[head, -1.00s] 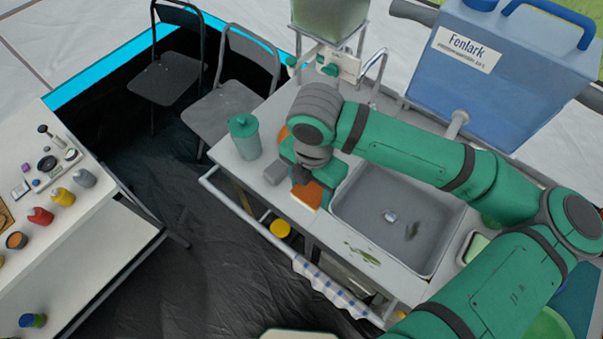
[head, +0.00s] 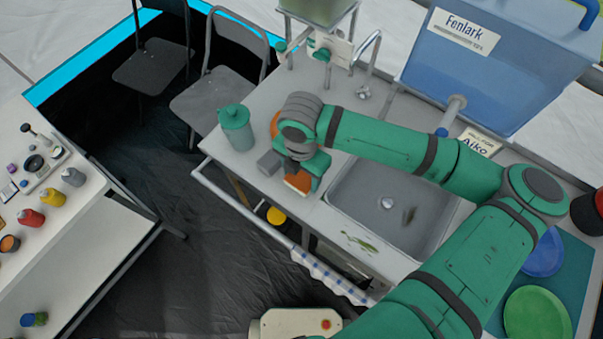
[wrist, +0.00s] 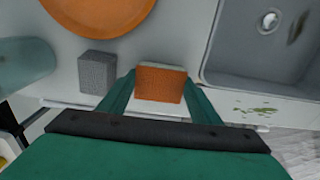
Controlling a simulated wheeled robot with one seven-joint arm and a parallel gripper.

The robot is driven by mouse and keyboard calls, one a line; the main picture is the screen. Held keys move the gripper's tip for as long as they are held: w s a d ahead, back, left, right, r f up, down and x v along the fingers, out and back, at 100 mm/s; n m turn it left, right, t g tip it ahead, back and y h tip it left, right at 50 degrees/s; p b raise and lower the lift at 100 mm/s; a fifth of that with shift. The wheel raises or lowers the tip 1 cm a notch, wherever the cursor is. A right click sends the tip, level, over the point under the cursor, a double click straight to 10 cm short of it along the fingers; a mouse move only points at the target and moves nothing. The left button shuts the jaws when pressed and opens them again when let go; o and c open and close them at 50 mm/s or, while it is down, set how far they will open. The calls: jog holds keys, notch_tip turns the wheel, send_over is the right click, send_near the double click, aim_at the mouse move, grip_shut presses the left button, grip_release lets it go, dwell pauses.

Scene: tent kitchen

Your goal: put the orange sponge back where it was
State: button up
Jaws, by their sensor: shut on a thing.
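My gripper (head: 299,178) is shut on the orange sponge (head: 297,183), over the counter between the grey block and the sink. In the wrist view the sponge (wrist: 161,83) sits between the two green fingers, its orange face showing and a paler layer along its far edge. In the head view my gripper hides much of the sponge. I cannot tell whether its underside touches the counter (head: 245,160).
A grey block (wrist: 98,72) lies just left of the sponge. An orange round dish (wrist: 95,14) is behind it. A teal lidded cup (head: 237,128) stands further left. The sink (head: 385,215) is to the right. Green scraps (head: 357,243) lie on the front counter strip.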

aim_at(302, 178)
jog(key=shift+s, duration=0.1)
jog(key=o, duration=1)
jog(key=shift+f, duration=0.1)
jog(key=shift+o, duration=0.2)
jog(key=shift+r, duration=0.55)
notch_tip(302, 178, up, 11)
jog(key=shift+r, duration=0.15)
jog(key=shift+d, duration=0.1)
